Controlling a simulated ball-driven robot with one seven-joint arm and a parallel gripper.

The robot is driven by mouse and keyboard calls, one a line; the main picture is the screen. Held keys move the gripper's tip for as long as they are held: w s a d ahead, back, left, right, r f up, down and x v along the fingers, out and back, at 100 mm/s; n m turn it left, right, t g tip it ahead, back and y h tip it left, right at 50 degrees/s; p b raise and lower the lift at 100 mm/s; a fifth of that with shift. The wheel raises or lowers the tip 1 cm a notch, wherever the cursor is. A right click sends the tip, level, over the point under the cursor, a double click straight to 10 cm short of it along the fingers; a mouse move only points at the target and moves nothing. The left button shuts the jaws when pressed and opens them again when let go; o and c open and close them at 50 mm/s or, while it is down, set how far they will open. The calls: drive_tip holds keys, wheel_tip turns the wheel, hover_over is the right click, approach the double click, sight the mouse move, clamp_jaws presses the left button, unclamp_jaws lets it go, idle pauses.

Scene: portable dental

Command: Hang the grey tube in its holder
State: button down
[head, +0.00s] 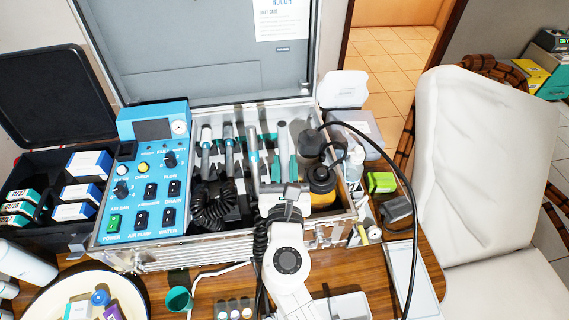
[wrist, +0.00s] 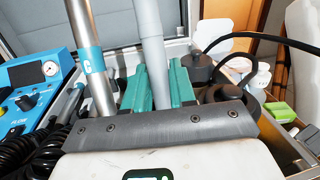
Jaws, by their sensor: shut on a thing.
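The grey tube (head: 283,140) stands nearly upright inside the open metal case, its lower part running down to my gripper (head: 284,188). My gripper is shut on it, low over the case's front.
A silver tube with a blue band (head: 252,158) stands close left of the grey tube. Dark-capped bottles (head: 322,182) stand close right, with a black cable (head: 396,170) arching over. A blue control panel (head: 150,180) fills the case's left. A white chair (head: 485,150) stands at right.

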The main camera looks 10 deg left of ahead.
drive_tip(key=shift+s+f, duration=0.1)
drive_tip(key=shift+f, duration=0.05)
drive_tip(key=c, duration=0.8)
unclamp_jaws()
drive_tip(key=shift+c, duration=0.2)
drive_tip(key=s+d+p, duration=0.1)
drive_tip(key=s, duration=0.7)
idle(0.7)
